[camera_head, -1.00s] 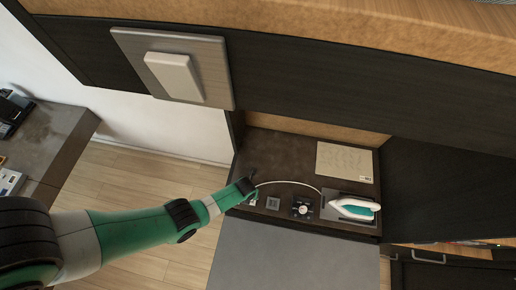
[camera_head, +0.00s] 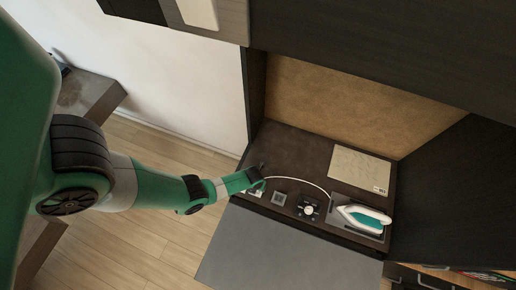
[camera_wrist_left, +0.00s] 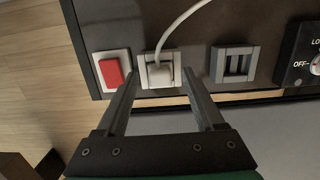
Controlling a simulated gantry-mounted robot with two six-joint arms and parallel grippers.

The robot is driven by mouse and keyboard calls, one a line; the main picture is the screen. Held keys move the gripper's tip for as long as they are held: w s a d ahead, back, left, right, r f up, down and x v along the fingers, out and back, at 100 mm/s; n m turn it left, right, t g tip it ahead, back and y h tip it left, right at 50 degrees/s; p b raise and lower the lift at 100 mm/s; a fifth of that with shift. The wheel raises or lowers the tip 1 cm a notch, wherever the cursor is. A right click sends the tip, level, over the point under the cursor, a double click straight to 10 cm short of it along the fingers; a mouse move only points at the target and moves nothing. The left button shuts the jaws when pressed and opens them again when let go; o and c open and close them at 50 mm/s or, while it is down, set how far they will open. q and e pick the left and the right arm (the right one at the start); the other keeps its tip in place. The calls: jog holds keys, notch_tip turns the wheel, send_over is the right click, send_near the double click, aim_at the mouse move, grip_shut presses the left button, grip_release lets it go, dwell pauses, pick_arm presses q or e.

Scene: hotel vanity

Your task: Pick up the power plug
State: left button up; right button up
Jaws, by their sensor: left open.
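The white power plug (camera_wrist_left: 160,76) sits in a socket (camera_wrist_left: 148,84) on the dark counter in the left wrist view, with its white cord (camera_wrist_left: 185,18) running up and away. My left gripper (camera_wrist_left: 163,80) is open, with one finger on each side of the plug and nothing clamped. In the head view my left gripper (camera_head: 258,176) is over the counter's left end and hides most of the plug. The cord (camera_head: 300,180) arcs right to a white and teal iron (camera_head: 362,217). My right gripper is not in view.
A red switch (camera_wrist_left: 111,72) is left of the socket and another grey socket (camera_wrist_left: 234,63) right. A dial control (camera_head: 309,208) stands between the sockets and iron. A paper sheet (camera_head: 360,170) lies behind. A grey panel (camera_head: 285,250) is in front of the counter.

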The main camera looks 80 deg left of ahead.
pick_arm(q)
grip_shut()
jog(key=shift+r, duration=0.2)
dwell(0.3)
